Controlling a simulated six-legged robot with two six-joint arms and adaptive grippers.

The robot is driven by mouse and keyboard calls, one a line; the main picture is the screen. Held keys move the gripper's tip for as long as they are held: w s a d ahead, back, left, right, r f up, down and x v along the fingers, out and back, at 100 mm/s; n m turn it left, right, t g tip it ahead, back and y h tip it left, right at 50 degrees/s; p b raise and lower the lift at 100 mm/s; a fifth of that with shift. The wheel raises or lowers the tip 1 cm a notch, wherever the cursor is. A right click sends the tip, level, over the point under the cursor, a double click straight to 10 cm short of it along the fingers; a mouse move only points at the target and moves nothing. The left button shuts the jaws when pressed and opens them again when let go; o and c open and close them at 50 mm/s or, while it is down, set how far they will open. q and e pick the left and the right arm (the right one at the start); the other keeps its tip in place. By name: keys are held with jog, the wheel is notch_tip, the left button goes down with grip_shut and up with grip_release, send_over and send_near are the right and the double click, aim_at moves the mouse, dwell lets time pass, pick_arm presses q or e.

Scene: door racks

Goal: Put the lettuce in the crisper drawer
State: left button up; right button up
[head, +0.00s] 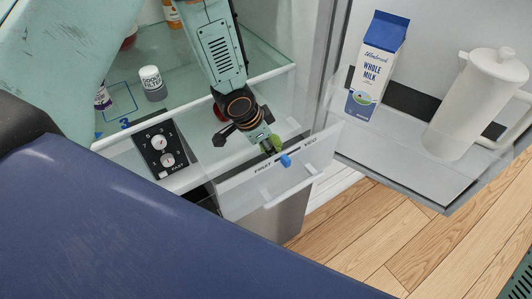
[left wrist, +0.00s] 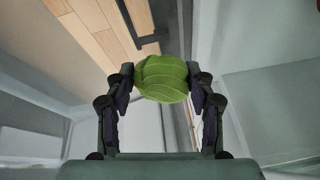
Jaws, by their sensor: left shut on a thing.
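The green lettuce (left wrist: 161,79) is round and leafy, between the two fingertips of my left gripper (left wrist: 163,82) in the left wrist view. In the head view only a small part of the lettuce (head: 273,143) shows below my left gripper (head: 262,140). The gripper is shut on it, over the top edge of the crisper drawer (head: 245,196). The drawer has a pale front with a bar handle and a blue slider, and looks pulled out. Its inside is mostly hidden by the gripper and the shelf. My right gripper is in neither view.
A control panel (head: 161,150) with two dials sits left of the gripper. The open door at right holds a milk carton (head: 376,65) and a white pitcher (head: 474,105). Wooden floor (head: 375,235) lies below.

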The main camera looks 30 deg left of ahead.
aim_at(265, 153)
pick_arm(q)
jog(key=shift+w+f, duration=0.1)
jog(key=shift+f, duration=0.2)
jog(key=f, duration=0.1)
jog(key=a+f, duration=0.1)
jog(key=f, duration=0.1)
jog(key=shift+s, duration=0.2)
jog(key=shift+f+b, duration=0.25)
jog(key=shift+b, duration=0.05)
jog(key=shift+w+d, duration=0.2)
jog(key=shift+d, duration=0.25)
jog(key=shift+a+f, duration=0.1)
jog(key=shift+f, duration=0.1)
jog(key=o, duration=1.1)
jog(key=shift+s+a+r, duration=0.1)
jog(key=shift+s+a, duration=0.05)
jog(key=shift+a, duration=0.05)
jog(key=shift+d, duration=0.2)
